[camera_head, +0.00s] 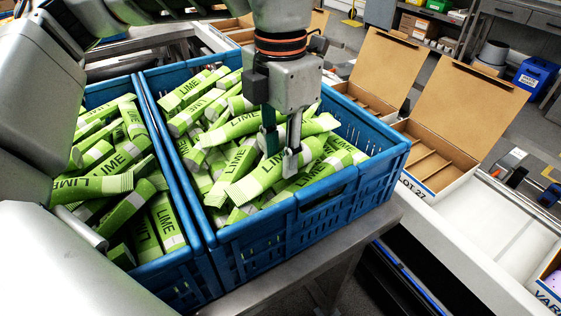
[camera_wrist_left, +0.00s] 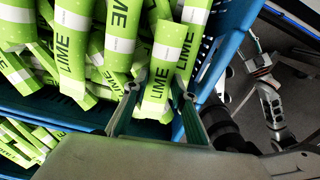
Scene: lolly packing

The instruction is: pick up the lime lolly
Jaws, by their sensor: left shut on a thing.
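Lime lollies, green sticks with a white band and black LIME lettering, lie heaped in the right blue crate (camera_head: 300,221). My left gripper (camera_head: 280,152) reaches down into this heap from above. It is shut on a lime lolly (camera_head: 258,181) lying among the others. In the left wrist view, this lolly (camera_wrist_left: 162,72) sits between the two fingers of my left gripper (camera_wrist_left: 155,112); the fingers partly hide its sides. A grey jointed part at the right of the left wrist view looks like my right gripper (camera_wrist_left: 268,95); its jaws are unclear.
A second blue crate (camera_head: 180,262) of lime lollies stands directly left. Open cardboard boxes (camera_head: 437,178) stand on the right beside a pale conveyor surface (camera_head: 455,235). The crate's blue walls rise close around my left gripper.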

